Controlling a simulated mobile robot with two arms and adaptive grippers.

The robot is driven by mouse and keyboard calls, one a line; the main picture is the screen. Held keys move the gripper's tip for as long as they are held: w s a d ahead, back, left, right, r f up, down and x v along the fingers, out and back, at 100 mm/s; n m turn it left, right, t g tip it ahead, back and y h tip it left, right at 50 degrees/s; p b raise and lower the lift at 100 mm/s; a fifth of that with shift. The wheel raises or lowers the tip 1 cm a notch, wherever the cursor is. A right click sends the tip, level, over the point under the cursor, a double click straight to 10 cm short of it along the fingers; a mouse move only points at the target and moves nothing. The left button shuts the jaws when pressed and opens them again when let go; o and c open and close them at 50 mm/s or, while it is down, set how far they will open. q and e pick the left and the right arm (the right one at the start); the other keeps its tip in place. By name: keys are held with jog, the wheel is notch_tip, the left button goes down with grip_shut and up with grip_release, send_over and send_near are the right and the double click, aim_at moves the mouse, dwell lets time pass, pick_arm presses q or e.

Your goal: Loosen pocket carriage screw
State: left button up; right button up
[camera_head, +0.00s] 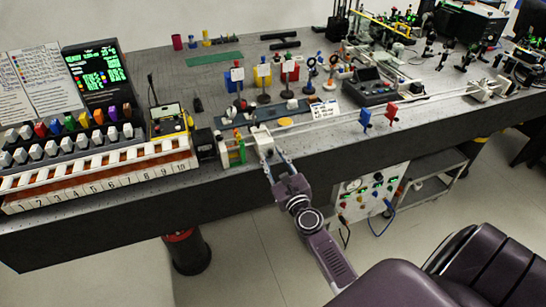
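My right gripper (275,163) reaches up to the bench's front edge from below. Its two fingers are spread apart, with nothing visible between them. A small whitish block (263,142) sits just beyond the fingertips, at the left end of a long pale rail (345,116). It may be the pocket carriage, but I cannot tell for sure. I cannot tell whether a fingertip touches it. The carriage screw is too small to make out. My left gripper is not in view.
Left of the gripper stand a green-and-yellow frame (232,152), a dark cylinder (205,144) and a numbered rack (100,175). Blue (365,117) and red (391,111) clips stand right along the rail. The dark bench (130,225) has a straight front edge. Open floor lies below.

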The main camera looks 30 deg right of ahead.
jog(key=shift+c, duration=0.4)
grip_shut()
jog(key=shift+n, duration=0.3)
jog(key=n, duration=0.4)
jog(key=shift+p, duration=0.3)
jog(key=n+p, duration=0.1)
jog(key=n, duration=0.4)
jog(key=shift+n, duration=0.4)
jog(key=n+p, duration=0.2)
jog(key=n, duration=0.4)
jog(key=shift+r, duration=0.1)
jog(key=n+p, duration=0.1)
jog(key=n, duration=0.4)
jog(key=shift+n, duration=0.4)
